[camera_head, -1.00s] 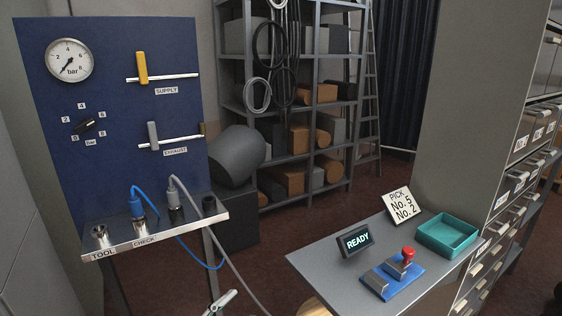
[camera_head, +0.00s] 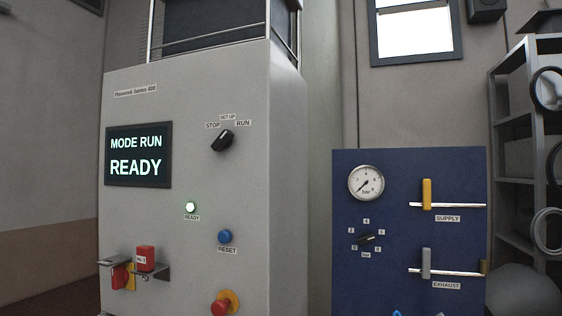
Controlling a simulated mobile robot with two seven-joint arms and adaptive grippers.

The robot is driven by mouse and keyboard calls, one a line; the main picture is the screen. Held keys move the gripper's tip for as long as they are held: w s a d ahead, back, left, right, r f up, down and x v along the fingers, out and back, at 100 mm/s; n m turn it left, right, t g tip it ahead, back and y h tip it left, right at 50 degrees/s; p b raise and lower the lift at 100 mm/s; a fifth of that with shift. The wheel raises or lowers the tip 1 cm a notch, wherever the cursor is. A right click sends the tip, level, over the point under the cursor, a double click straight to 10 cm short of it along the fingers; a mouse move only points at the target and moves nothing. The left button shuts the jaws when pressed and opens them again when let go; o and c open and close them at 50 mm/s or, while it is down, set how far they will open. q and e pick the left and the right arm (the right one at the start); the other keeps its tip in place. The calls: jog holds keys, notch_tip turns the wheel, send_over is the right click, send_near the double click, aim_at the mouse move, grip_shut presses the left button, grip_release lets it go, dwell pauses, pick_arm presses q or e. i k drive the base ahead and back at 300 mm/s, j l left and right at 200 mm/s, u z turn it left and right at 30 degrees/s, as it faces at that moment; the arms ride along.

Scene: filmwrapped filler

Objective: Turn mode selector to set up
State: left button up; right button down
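The mode selector (camera_head: 222,140) is a black rotary knob on the upper front of a light grey machine cabinet (camera_head: 190,100). Labels around it read STOP at left, SET UP above and RUN at right. The knob is turned diagonally, its upper end towards RUN. The dark screen (camera_head: 138,156) to its left reads MODE RUN and READY. Neither of my grippers is in view, and nothing touches the knob.
Below the knob are a lit READY lamp (camera_head: 190,207), a blue RESET button (camera_head: 225,236) and a red mushroom button (camera_head: 223,303). A bracket with red blocks (camera_head: 145,258) juts out at lower left. A blue gauge panel (camera_head: 409,165) stands at right.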

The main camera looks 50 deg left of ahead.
aim_at(224, 139)
jog(key=u, duration=2)
